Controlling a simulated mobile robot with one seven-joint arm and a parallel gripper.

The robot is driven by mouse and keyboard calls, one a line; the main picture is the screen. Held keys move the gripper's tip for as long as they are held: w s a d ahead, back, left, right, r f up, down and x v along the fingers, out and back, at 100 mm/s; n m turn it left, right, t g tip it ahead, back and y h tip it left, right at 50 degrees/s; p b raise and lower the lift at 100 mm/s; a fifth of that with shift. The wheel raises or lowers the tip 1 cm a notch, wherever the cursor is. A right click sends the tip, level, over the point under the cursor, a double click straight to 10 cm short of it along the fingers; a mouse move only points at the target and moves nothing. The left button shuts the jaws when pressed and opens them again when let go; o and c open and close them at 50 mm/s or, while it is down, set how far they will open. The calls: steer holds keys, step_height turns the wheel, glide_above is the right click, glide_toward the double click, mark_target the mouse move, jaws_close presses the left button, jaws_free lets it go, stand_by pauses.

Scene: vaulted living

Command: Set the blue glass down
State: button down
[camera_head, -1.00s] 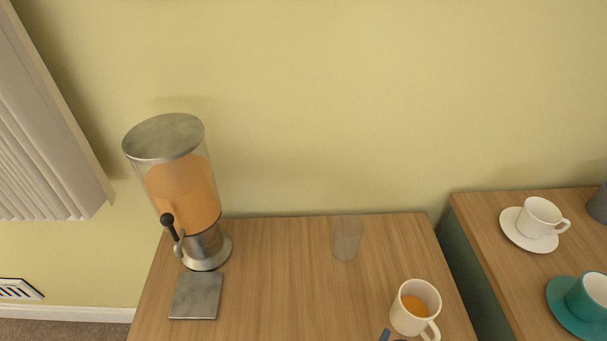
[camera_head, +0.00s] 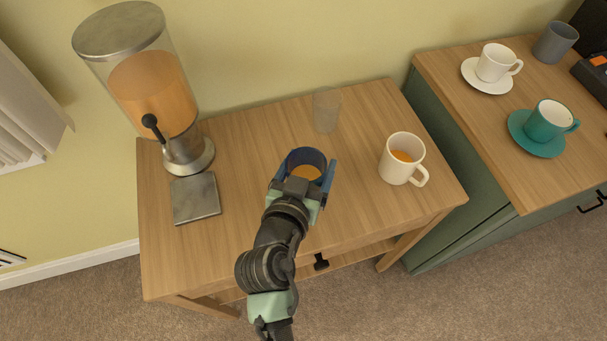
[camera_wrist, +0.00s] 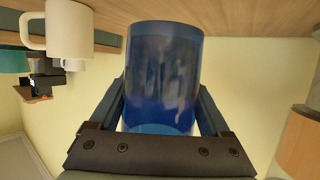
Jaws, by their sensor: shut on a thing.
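The blue glass (camera_head: 304,155) is between the fingers of my gripper (camera_head: 302,176), over the middle of the wooden table (camera_head: 240,235). It is roughly upright, its open top faces the head camera, and orange liquid shows inside. In the wrist view the blue glass (camera_wrist: 163,70) fills the middle, with a finger of my gripper (camera_wrist: 163,95) on each side. That view shows the table at the top. I cannot tell whether the glass's base touches the table.
A juice dispenser (camera_head: 155,90) with a metal plate (camera_head: 195,198) stands at the left. A clear glass (camera_head: 326,110) stands behind, a cream mug (camera_head: 402,160) at the right. A cabinet (camera_head: 450,75) holds a white cup (camera_head: 495,62) and a teal cup (camera_head: 548,122). Table is clear front-left.

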steer(key=shift+f+b, duration=0.6)
steer(key=shift+f, duration=2.3)
steer(key=shift+f, duration=0.15)
jaws_free()
